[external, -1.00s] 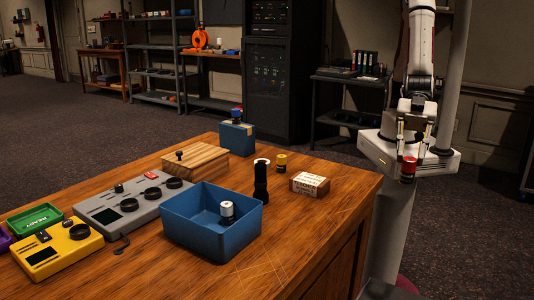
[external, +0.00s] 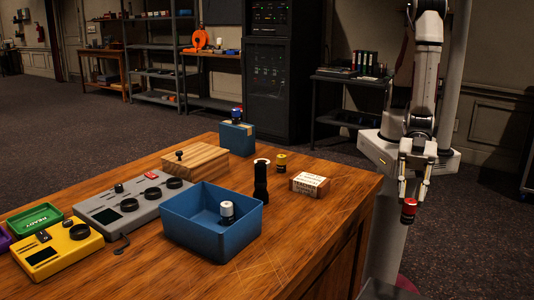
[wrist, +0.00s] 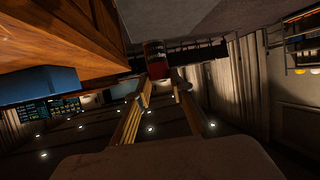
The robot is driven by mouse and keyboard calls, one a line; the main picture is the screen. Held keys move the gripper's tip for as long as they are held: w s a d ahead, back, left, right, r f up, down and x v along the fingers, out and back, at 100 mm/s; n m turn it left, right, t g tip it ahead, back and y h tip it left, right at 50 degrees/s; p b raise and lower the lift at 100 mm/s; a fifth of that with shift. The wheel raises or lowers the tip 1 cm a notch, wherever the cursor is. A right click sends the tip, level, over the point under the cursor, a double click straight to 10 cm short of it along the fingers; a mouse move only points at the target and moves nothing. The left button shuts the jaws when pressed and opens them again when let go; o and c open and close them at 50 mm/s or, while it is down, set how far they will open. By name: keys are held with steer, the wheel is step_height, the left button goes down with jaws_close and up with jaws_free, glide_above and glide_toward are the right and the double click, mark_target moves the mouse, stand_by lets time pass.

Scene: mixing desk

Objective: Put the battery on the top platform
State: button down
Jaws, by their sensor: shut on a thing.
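My gripper (external: 412,194) hangs off the right side of the desk, pointing down. It is shut on a small red-and-black cylinder (external: 408,211), which looks like a battery, at its fingertips. The red end of the cylinder also shows in the wrist view (wrist: 153,50), beyond the fingers (wrist: 163,88). Other small cylinders are on the desk: a yellow-and-black one (external: 281,163), a white one (external: 227,210) in the blue bin, and a blue-topped one (external: 237,115) on a blue block (external: 237,138). I cannot tell which surface is the top platform.
The wooden desk (external: 320,210) holds an open blue bin (external: 205,240), a black flashlight-like cylinder (external: 261,182), a small labelled box (external: 310,185), a wooden block with a knob (external: 195,158), and grey (external: 130,208) and yellow (external: 60,250) consoles. The desk's right front corner is clear.

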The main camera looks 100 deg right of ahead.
glide_above(389, 297)
step_height(389, 297, down, 16)
steer(key=shift+f, duration=0.25)
stand_by(0.4)
steer(key=shift+f, duration=0.15)
steer(key=shift+f, duration=2.75)
steer(key=shift+f, duration=2.1)
steer(key=shift+f, duration=0.1)
steer(key=c, duration=1.8)
jaws_free()
steer(key=shift+o, duration=0.2)
